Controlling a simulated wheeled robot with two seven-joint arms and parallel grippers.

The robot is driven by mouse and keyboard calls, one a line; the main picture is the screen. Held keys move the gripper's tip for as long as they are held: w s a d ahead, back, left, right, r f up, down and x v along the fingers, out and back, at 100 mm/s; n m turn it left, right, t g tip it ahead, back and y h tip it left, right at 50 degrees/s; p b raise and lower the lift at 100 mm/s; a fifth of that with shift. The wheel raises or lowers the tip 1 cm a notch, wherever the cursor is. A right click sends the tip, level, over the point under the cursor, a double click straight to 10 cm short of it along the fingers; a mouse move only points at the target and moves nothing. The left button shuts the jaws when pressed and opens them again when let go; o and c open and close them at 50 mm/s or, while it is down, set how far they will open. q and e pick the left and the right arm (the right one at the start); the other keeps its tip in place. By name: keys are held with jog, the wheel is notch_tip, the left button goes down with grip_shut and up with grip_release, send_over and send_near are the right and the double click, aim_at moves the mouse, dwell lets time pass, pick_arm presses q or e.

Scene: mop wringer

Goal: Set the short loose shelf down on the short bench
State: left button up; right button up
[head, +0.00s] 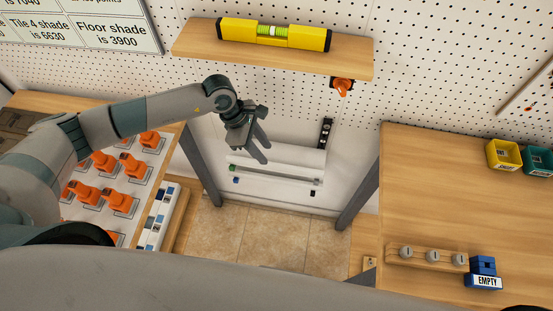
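A short wooden shelf (345,62) is on the pegboard wall at the top middle, with a yellow spirit level lying along it. An orange knob or clamp (342,86) shows just under its right part. My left gripper (264,152) is below the shelf, in front of the wall, apart from it and empty, with its fingers spread and pointing down. A wooden bench (440,200) stands at the right and another bench (166,101) at the left. I cannot tell for sure which is the short bench. My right gripper is out of view.
The yellow level (275,35) lies on the shelf. The left bench carries several orange parts (125,163). The right bench has a peg strip (430,258), a blue "EMPTY" block (483,275) and bins (504,154); its middle is bare. Tiled floor (270,240) shows between the benches.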

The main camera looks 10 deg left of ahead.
aim_at(274, 164)
pick_arm(q)
jog(key=shift+b+x, duration=0.3)
jog(key=shift+x, duration=1.05)
jog(key=b+x, duration=0.2)
jog(key=x, duration=0.2)
jog(key=shift+w+a+f, duration=0.15)
jog(key=shift+w+f, duration=0.05)
jog(key=shift+f, duration=0.05)
jog(key=shift+d+f, duration=0.25)
jog(key=shift+f, duration=0.1)
grip_shut()
